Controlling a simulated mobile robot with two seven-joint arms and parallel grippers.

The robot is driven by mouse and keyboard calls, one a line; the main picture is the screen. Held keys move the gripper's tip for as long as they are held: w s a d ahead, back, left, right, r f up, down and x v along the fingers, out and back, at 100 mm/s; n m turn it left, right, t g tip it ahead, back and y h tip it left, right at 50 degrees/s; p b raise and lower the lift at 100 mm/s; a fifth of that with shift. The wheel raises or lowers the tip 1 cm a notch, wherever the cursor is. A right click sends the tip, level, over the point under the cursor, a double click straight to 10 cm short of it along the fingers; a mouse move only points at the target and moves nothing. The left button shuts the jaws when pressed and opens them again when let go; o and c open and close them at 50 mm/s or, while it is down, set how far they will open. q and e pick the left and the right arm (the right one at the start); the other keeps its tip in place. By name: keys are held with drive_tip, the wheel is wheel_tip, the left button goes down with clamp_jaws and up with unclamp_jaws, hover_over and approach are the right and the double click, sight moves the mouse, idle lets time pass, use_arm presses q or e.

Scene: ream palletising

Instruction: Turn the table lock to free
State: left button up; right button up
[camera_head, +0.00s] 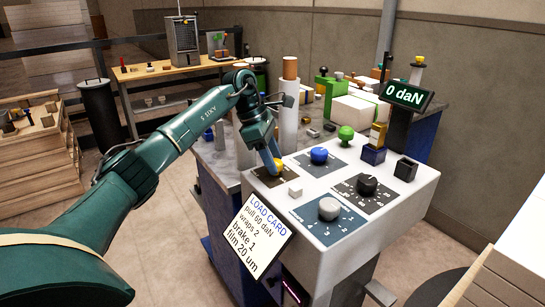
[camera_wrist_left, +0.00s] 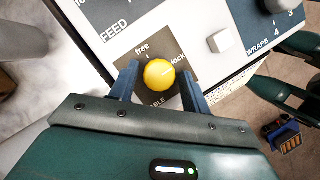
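The table lock is a round yellow knob (camera_head: 279,163) on a dark brown plate of the white control panel. In the left wrist view the yellow knob (camera_wrist_left: 159,74) sits below the printed words "free" and "lock". A faint pale mark on the knob seems to point towards "lock". My left gripper (camera_head: 275,166) is down at the knob. In the wrist view its two blue fingers (camera_wrist_left: 160,80) stand on either side of the knob, with a narrow gap showing at each side.
Beside the lock are a blue knob (camera_head: 319,155), a black knob (camera_head: 367,185), a grey knob (camera_head: 329,208) and a white square button (camera_head: 295,190). A load card (camera_head: 258,235) hangs at the panel's front. A "0 daN" display (camera_head: 407,95) stands behind.

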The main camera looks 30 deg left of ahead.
use_arm(q)
drive_tip(key=c, duration=0.7)
drive_tip(key=shift+c, duration=0.2)
